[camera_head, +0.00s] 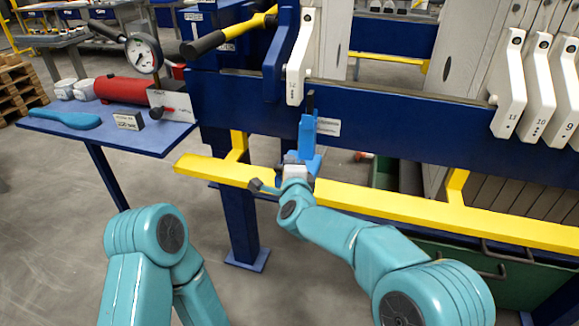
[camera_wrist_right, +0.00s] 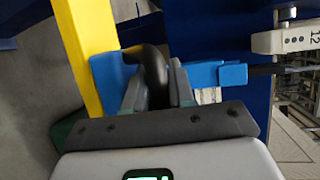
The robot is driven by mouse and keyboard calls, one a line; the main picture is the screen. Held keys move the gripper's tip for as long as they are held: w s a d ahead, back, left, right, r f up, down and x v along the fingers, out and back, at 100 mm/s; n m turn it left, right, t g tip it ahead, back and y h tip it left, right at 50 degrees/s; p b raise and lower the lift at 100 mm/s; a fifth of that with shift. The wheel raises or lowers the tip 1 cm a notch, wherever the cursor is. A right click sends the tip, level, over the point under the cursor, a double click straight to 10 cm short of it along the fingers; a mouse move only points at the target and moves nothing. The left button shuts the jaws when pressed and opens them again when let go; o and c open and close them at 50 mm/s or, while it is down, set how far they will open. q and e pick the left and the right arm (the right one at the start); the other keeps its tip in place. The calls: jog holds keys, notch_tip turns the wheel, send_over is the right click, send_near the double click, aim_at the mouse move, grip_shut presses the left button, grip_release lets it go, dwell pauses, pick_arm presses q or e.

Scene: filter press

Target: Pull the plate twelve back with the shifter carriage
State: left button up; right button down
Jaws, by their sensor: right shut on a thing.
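Plate twelve (camera_head: 298,60), a pale plate handle marked 12, hangs over the blue beam, close beside a blue arm-shaped part on its left. It also shows in the right wrist view (camera_wrist_right: 292,38). The blue shifter carriage (camera_head: 307,135) is below and slightly right of it, with a dark upright finger near the handle's lower right side. I cannot tell whether they touch. My right gripper (camera_head: 296,168) is at the carriage's lower end. In the right wrist view its fingers (camera_wrist_right: 157,95) are shut on the black carriage handle (camera_wrist_right: 152,65). My left gripper is out of view.
A yellow rail (camera_head: 400,209) runs along the front below the blue beam (camera_head: 400,125). Plates 11 (camera_head: 508,90), 10 and 9 hang at the right, with a wide gap from plate twelve. A blue side shelf (camera_head: 75,126) at the left holds a gauge, a red cylinder and a blue tool.

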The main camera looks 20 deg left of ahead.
jog(key=shift+f, duration=0.1)
jog(key=c, duration=1.3)
grip_release()
jog(key=shift+s, duration=0.1)
jog(key=shift+c, duration=0.2)
jog(key=b+v, duration=0.1)
jog(key=v, duration=1.5)
jog(key=shift+d, duration=0.15)
jog(key=shift+d, duration=0.1)
